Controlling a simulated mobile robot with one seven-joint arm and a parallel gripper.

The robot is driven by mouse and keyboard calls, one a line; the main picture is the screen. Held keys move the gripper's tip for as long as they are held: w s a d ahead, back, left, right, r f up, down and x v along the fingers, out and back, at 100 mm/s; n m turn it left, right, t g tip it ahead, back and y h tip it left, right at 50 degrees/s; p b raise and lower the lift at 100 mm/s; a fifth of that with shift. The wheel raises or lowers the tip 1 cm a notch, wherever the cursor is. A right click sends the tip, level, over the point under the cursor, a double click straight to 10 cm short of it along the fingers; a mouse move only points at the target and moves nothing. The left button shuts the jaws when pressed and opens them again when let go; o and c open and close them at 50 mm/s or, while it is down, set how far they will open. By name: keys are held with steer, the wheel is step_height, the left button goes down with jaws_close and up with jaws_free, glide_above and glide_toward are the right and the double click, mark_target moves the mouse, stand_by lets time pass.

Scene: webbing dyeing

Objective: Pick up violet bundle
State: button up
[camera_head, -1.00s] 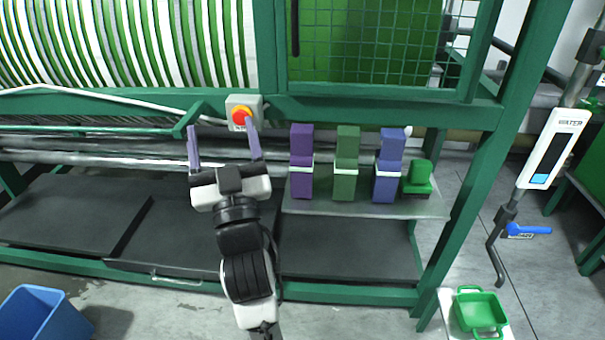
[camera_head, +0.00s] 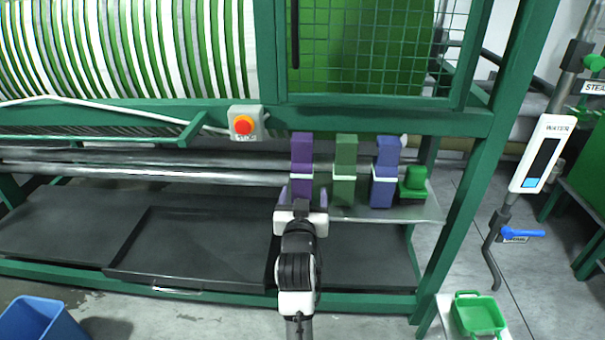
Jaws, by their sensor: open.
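The violet bundle (camera_head: 302,152) stands upright on a grey shelf (camera_head: 405,213), leftmost in a row of bundles, with a pale band around its middle. My gripper (camera_head: 303,192) is in front of the violet bundle's lower part, one finger showing on its left and one on its right. The jaws are open. The gripper body hides the bundle's base, and I cannot tell whether the fingers touch it.
A green bundle (camera_head: 345,155) stands close to the right, then a blue bundle (camera_head: 386,160) and a small green object (camera_head: 414,182). A red stop button (camera_head: 244,124) is on the frame at upper left. A green basket (camera_head: 479,315) and a blue bin (camera_head: 38,322) are lower down.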

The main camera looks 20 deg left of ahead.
mark_target(301, 190)
steer(key=x, duration=0.1)
steer(key=p+x, duration=0.1)
steer(key=x, duration=0.3)
steer(key=shift+s+a+f+p, duration=0.1)
steer(key=shift+a+f+p, duration=0.2)
steer(key=shift+a+p, duration=0.05)
steer(key=c, duration=1.2)
steer(key=shift+o, duration=0.2)
